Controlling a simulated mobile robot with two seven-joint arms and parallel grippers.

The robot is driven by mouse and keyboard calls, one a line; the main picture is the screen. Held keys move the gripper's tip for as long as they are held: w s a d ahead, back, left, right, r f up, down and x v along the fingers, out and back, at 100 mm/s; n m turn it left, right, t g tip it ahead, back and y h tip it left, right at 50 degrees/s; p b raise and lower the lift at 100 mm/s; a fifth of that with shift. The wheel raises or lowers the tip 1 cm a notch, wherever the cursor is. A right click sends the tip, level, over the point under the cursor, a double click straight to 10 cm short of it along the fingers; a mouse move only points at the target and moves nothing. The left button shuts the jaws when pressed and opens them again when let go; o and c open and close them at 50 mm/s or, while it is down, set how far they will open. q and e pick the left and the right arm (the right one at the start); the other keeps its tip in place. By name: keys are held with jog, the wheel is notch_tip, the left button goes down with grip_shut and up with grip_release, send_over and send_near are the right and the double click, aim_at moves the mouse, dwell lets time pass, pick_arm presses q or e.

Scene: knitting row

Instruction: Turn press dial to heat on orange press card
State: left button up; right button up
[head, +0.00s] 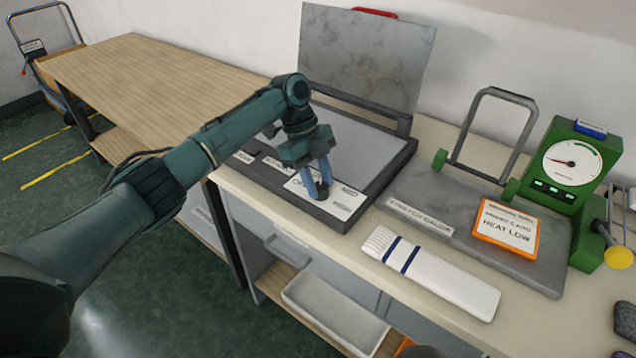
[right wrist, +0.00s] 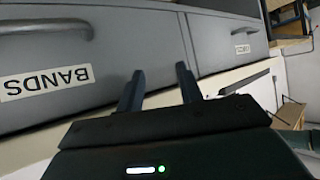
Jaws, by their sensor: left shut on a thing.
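The press (head: 386,155) stands on the worktop with its grey lid raised. Its front edge carries a white dial label (head: 341,203) with small lettering; "MED" seems to show at the right. My left gripper (head: 318,193) points down at this label, shut on the dark dial (head: 323,188). The fingers hide most of the dial, so its pointer setting cannot be told. My right gripper (right wrist: 160,75) is open and empty in the right wrist view, before grey drawers.
A white knitted band (head: 440,275) with blue stripes lies at the worktop's front. The green gauge (head: 572,165) stands at the right, beside a grey frame (head: 498,130). A drawer label (right wrist: 46,83) reads "BANDS". A wooden table (head: 150,80) stands at the back left.

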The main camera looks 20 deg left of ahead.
pick_arm(q)
jog(key=shift+m+y+b, duration=0.3)
jog(key=shift+m, duration=0.5)
pick_arm(e)
jog(key=shift+a, duration=0.15)
pick_arm(q)
jog(key=shift+g, duration=0.3)
jog(key=o, duration=1)
jog(key=shift+c, duration=0.2)
jog(key=shift+r, duration=0.1)
jog(key=b+v, duration=0.1)
jog(key=v, duration=1.2)
pick_arm(e)
jog(key=shift+a+f, duration=0.15)
pick_arm(q)
jog(key=shift+s, duration=0.1)
pick_arm(e)
jog(key=shift+s+f, duration=0.1)
